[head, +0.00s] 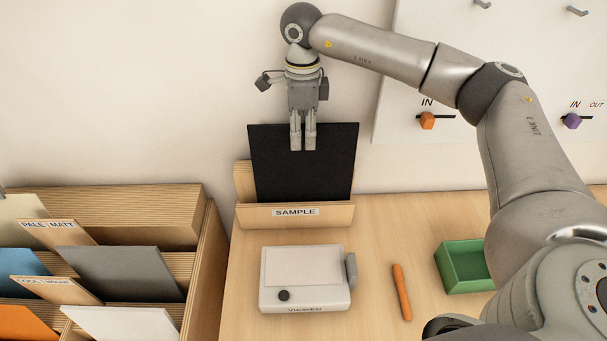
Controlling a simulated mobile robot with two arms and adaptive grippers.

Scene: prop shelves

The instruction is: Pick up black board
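The black board (270,178) stands upright in the wooden holder labelled SAMPLE (255,215), its lower edge hidden behind the holder's front lip. My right gripper (303,148) points down at the board's top edge from above. Its two fingers are close together with a narrow gap, and both overlap the upper middle of the board in the picture. I cannot tell whether they touch or grip it. My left gripper is not in view.
A white viewer (305,268), an orange stick (402,292) and a green tray (463,247) are on the wooden table. A ribbed rack (150,212) with several coloured boards stands at left. A white panel (400,160) with pegs and sliders is on the wall.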

